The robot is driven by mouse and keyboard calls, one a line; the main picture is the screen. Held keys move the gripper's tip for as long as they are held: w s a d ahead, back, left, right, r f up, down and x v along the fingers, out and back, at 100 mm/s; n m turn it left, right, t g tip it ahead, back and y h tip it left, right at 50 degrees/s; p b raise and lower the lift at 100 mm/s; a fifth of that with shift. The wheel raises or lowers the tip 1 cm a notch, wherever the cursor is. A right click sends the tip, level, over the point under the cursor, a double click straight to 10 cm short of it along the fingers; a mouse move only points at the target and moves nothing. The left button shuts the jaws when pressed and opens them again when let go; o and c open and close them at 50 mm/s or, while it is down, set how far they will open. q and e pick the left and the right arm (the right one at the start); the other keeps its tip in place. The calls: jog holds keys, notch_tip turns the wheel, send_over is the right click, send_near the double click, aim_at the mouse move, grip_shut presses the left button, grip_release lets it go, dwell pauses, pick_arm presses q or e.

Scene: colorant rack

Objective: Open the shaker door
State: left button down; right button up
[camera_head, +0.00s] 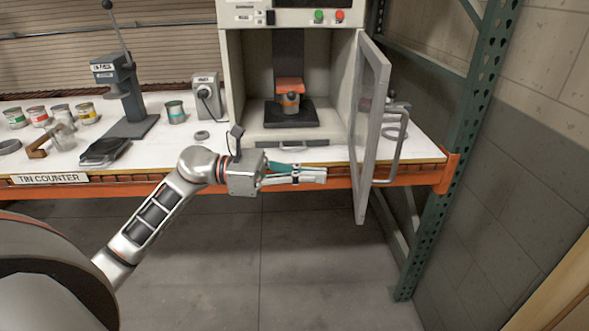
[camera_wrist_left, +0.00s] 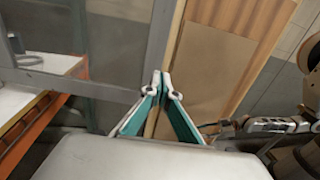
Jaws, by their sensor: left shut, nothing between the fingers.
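The shaker (camera_head: 290,70) is a pale cabinet on the white bench, with a green and a red button on top. Its door (camera_head: 368,125), a grey frame with a clear pane and a bar handle (camera_head: 393,145), stands swung wide open on the right side. Inside, a small tin (camera_head: 290,103) sits on a dark plate under an orange clamp. My left gripper (camera_head: 325,175) is shut and empty, in front of the bench and left of the door, apart from the handle. In the left wrist view its fingertips (camera_wrist_left: 161,80) meet, with the door frame (camera_wrist_left: 110,85) behind them.
Several paint tins (camera_head: 85,113), a grey press (camera_head: 125,85) and a dark scale (camera_head: 103,150) stand on the bench (camera_head: 225,150) at the left. A green rack post (camera_head: 455,150) rises right of the door. The floor in front is clear.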

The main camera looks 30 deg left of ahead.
aim_at(364, 179)
pick_arm(q)
jog(key=p+x, duration=0.1)
jog(key=x, duration=0.5)
jog(key=shift+r+p, duration=0.15)
jog(key=shift+p, duration=0.15)
jog(key=shift+w+d, duration=0.2)
jog(key=shift+d, duration=0.4)
jog(key=w+b+x, duration=0.1)
jog(key=x, duration=1.3)
jog(key=shift+w, duration=0.1)
